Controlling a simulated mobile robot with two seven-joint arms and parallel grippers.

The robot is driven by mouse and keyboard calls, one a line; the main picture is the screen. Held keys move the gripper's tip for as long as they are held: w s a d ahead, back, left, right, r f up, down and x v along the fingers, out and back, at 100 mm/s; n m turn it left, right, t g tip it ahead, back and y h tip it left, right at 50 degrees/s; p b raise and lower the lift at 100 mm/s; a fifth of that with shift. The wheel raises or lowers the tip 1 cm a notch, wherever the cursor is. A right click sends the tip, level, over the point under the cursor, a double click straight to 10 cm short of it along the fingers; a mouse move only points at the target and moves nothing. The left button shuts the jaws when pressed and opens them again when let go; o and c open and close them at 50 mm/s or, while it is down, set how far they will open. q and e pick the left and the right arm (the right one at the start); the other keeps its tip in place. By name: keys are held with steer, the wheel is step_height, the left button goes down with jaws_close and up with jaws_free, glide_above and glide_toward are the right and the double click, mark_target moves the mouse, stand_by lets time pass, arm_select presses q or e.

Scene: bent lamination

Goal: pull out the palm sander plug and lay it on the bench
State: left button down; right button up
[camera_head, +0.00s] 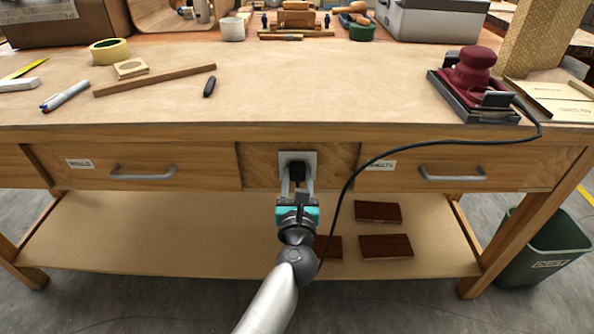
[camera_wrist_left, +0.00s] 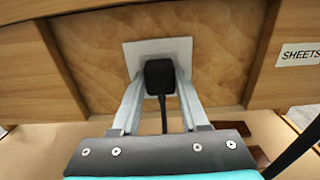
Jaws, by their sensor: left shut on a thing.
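The black palm sander plug (camera_head: 296,168) sits at the white socket plate (camera_head: 312,158) on the front panel of the bench. It also shows in the left wrist view (camera_wrist_left: 159,74), against the plate (camera_wrist_left: 132,52). No gap between plug and plate is clear. My left gripper (camera_head: 297,180) is shut on the plug, one finger on each side. The red palm sander (camera_head: 474,72) rests on the bench top (camera_head: 300,92) at the right. Its black cord (camera_head: 362,168) drops over the front edge and hangs beside my left arm. My right gripper is out of view.
A dark marker (camera_head: 209,87), a wood strip (camera_head: 155,81) and a tape roll (camera_head: 110,50) lie on the bench top at left. The middle right of the top is clear. Drawer handles (camera_head: 143,173) (camera_head: 452,174) flank the socket panel.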

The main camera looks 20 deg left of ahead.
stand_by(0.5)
arm_select(q)
steer(key=v, duration=0.6)
stand_by(1.0)
steer(key=shift+r, duration=0.2)
